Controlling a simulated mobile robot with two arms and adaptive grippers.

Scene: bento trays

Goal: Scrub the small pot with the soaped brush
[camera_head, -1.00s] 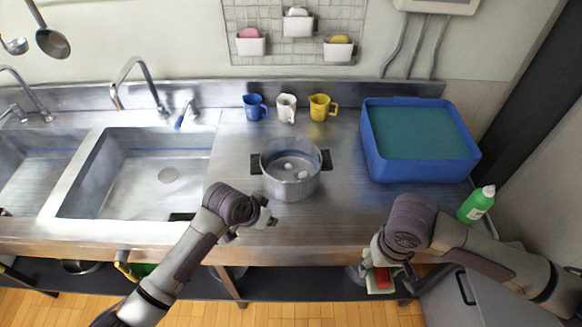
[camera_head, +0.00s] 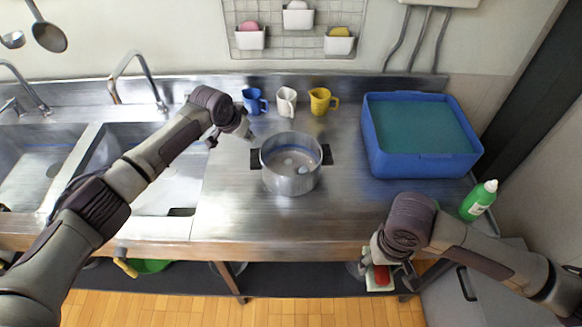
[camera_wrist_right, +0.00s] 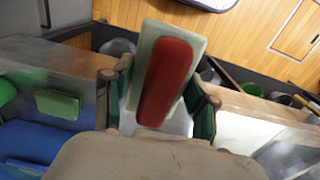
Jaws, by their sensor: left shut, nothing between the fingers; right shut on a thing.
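The small pot (camera_head: 291,184) is a steel pot with two dark handles, standing upright on the steel counter, with several whitish spots inside. My left gripper (camera_head: 246,137) is shut and empty, up to the left of the pot near its back-left side, apart from it. My right gripper (camera_head: 383,279) is low at the counter's front edge, right of the pot. It is shut on the brush, a pale green block with a red part (camera_wrist_right: 165,82), clear in the right wrist view. Whether the brush carries soap cannot be told.
A blue tub (camera_head: 425,168) with a teal inside stands right of the pot. A green bottle (camera_head: 478,201) stands at the counter's right end. Blue, white and yellow cups (camera_head: 320,103) line the back. Sinks (camera_head: 150,200) lie left. The counter in front of the pot is clear.

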